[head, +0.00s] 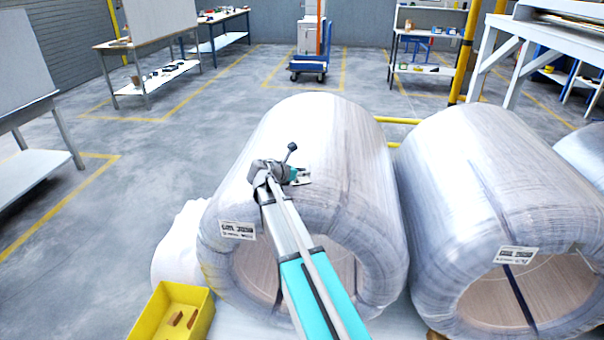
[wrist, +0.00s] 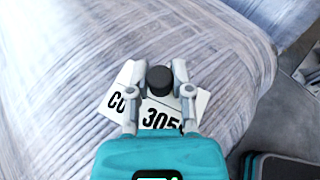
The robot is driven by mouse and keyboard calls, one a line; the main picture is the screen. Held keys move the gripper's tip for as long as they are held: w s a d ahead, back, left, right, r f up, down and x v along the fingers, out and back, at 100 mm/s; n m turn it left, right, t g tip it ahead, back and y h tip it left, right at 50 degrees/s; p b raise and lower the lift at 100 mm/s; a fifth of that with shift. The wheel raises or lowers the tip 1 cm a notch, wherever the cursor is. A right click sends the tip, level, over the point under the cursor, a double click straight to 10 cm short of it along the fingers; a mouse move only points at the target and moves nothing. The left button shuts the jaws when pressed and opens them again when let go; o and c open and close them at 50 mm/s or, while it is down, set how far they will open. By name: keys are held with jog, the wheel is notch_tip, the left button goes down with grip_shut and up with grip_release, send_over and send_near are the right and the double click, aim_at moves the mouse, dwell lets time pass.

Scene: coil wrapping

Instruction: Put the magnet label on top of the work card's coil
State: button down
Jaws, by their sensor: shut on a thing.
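My gripper (wrist: 160,90) is shut on the black knob of the magnet label (wrist: 176,110), a white tag with large black print. "CO" and "305" show on its two visible white parts, with fingers covering some of it. In the head view my gripper (head: 297,176) is over the upper front of the middle wrapped coil (head: 330,125). The label is close above or on the wrap; I cannot tell whether it touches. A white printed tag (head: 238,230) is on this coil's front face. I cannot make out a work card or read its text.
A second wrapped coil (head: 470,150) with its own tag (head: 515,255) lies to the right, and part of another is at the right edge. A yellow bin (head: 160,318) with brown pieces stands front left. Tables and a blue cart (head: 309,64) stand behind; the left floor is clear.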

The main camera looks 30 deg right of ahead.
jog(key=c, duration=0.5)
grip_release()
jog(key=shift+f, duration=0.1)
jog(key=shift+c, duration=0.2)
jog(key=shift+a+r, duration=0.2)
jog(key=shift+r, duration=0.05)
jog(key=p+v, duration=0.4)
jog(key=v, duration=0.5)
jog(key=shift+s+a+r, duration=0.1)
jog(key=shift+a+r, duration=0.1)
jog(key=shift+p+v, duration=0.3)
jog(key=shift+v, duration=0.7)
jog(key=shift+f, duration=0.2)
